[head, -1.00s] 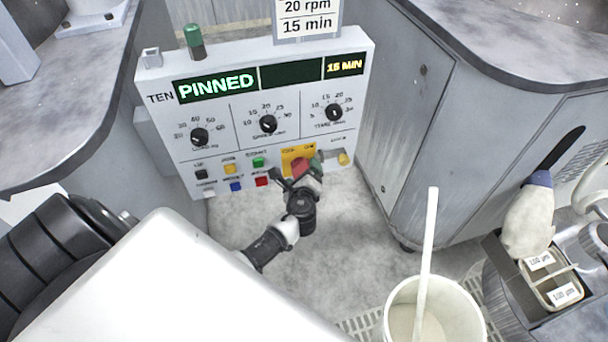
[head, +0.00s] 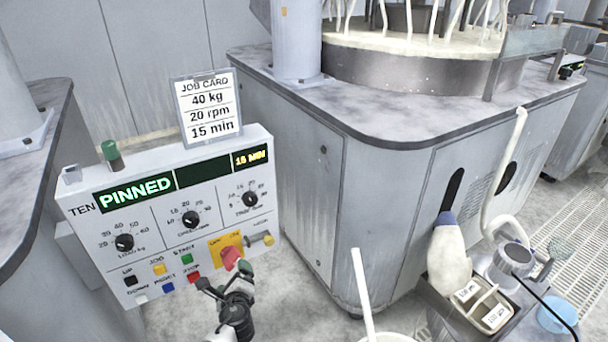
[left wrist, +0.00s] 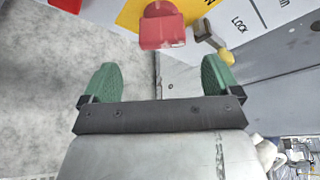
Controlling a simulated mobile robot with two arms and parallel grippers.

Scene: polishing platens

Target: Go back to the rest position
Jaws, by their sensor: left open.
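My left gripper (head: 226,276) is in front of the lower right part of the control panel (head: 215,220), just below the red knob (head: 230,257) on its yellow plate. In the left wrist view its green fingertips (left wrist: 160,79) are spread apart with nothing between them. The red knob (left wrist: 162,25) is beyond the tips there, apart from them. A yellow-tipped lever (left wrist: 225,55) is right of the knob. The panel display reads "PINNED" and "15 MIN". My right gripper does not show.
A job card (head: 208,108) stands on the panel. A grey cabinet (head: 385,200) with a worktop is to the right. A tray (head: 455,318) with a white bottle (head: 442,258) and small containers is at the lower right. A white stick (head: 362,295) rises from a bucket (head: 388,338).

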